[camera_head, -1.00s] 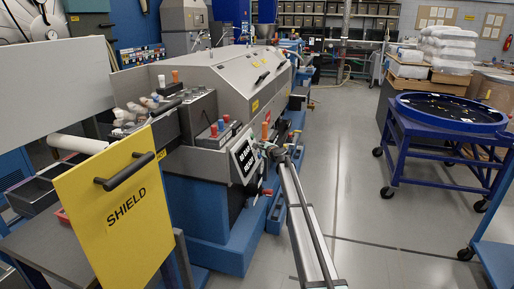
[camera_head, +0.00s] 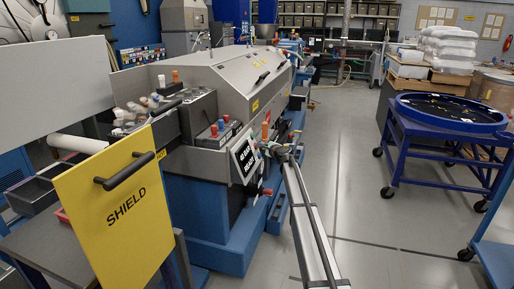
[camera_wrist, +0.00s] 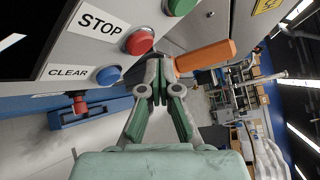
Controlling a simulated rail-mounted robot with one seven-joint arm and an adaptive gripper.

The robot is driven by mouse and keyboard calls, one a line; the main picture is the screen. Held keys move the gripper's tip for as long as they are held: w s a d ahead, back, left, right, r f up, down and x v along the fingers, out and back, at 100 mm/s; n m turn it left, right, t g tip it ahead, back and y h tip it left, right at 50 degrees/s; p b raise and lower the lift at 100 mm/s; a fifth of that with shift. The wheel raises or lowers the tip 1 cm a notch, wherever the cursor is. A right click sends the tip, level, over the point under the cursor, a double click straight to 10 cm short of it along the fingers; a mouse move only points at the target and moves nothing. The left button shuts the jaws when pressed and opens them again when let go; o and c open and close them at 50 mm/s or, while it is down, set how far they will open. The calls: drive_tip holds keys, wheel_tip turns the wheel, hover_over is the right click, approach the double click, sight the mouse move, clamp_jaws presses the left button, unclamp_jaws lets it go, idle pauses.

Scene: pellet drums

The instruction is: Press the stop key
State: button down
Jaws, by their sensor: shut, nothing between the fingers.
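The stop key (camera_wrist: 139,42) is a round red button beside a white STOP label (camera_wrist: 98,23) in the wrist view. My gripper (camera_wrist: 154,72) is shut and empty, with its fingertips just below and right of the stop key in that view. A gap seems to show between them, and I see no contact. In the head view my gripper (camera_head: 277,151) is at the machine's near end, beside the black display (camera_head: 244,159). I cannot make out the stop key there.
A blue button (camera_wrist: 108,75) marked CLEAR and a green button (camera_wrist: 180,5) flank the stop key. An orange handle (camera_wrist: 205,56) is close to the right of my fingers. A yellow shield (camera_head: 117,212) stands at the left. The floor (camera_head: 350,190) to the right is open.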

drive_tip(key=d, duration=0.1)
drive_tip(key=s+d+r, duration=0.1)
drive_tip(key=d, duration=0.2)
drive_tip(key=shift+s+r, duration=0.3)
drive_tip(key=shift+s, duration=0.05)
idle(0.4)
drive_tip(key=s+a+f+n+g+h+p, duration=0.15)
drive_tip(key=s+f+n+g, duration=0.5)
drive_tip(key=s+f, duration=1.4)
drive_tip(key=s+a+f+n+g, duration=0.3)
drive_tip(key=s+f+n+g, duration=0.4)
drive_tip(key=s+f, duration=1.3)
drive_tip(key=s+d+f+n+g+h+p, duration=0.1)
drive_tip(key=s+f+n, duration=0.1)
drive_tip(key=s, duration=1.1)
drive_tip(key=s+f+n+g+h+p, duration=0.1)
drive_tip(key=s+f+g, duration=0.15)
drive_tip(key=s, duration=1.05)
drive_tip(key=s+d+n+g+h+p, duration=0.2)
drive_tip(key=s+g, duration=0.2)
drive_tip(key=s, duration=2.7)
drive_tip(key=shift+s+f+g+p, duration=0.15)
drive_tip(key=shift+s+g+p, duration=0.2)
drive_tip(key=shift+s+g, duration=0.05)
